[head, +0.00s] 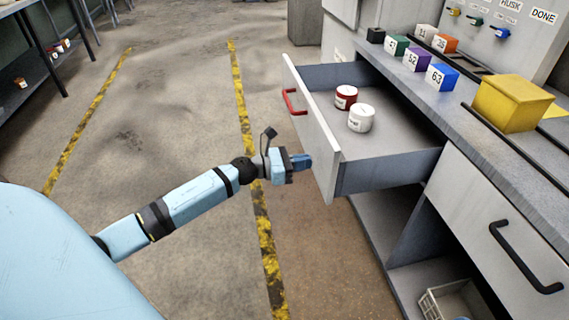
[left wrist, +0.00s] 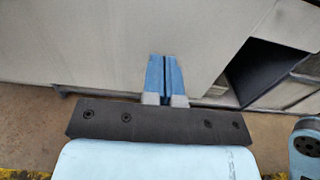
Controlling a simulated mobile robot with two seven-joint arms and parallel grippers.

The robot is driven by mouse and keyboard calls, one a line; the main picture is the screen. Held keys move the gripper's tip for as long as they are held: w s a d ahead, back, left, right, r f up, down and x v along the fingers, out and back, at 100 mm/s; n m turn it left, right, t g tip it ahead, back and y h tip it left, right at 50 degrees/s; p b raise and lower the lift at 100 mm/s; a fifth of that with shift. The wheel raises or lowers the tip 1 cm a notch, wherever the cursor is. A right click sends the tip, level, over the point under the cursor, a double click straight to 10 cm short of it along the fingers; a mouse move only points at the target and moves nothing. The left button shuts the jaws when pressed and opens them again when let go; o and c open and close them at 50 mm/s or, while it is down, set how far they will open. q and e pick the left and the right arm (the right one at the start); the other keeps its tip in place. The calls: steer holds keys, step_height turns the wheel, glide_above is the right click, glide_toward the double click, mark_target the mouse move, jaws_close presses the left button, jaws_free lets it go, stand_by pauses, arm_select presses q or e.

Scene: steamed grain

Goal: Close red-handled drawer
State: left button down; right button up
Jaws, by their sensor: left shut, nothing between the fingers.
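The drawer with the red handle (head: 294,101) is pulled out from the bench in the head view. Its pale front panel (head: 318,145) faces left, towards my arm. Inside it stand a red jar (head: 346,97) with a white lid and a white jar (head: 361,118). My left gripper (head: 301,162) is shut and empty, with its blue fingertips at the lower near part of the drawer front, below and right of the handle. In the left wrist view the shut fingers (left wrist: 163,78) point at a pale panel (left wrist: 120,40); I cannot tell whether they touch it. My right gripper is not in view.
A closed drawer with a black handle (head: 524,258) is at the right. The bench top holds numbered blocks, including a blue one (head: 442,77), and a yellow box (head: 511,103). A crate (head: 455,300) sits on the low shelf. The floor left of the drawer is clear.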

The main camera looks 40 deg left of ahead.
arm_select(q)
steer(key=shift+x, duration=1)
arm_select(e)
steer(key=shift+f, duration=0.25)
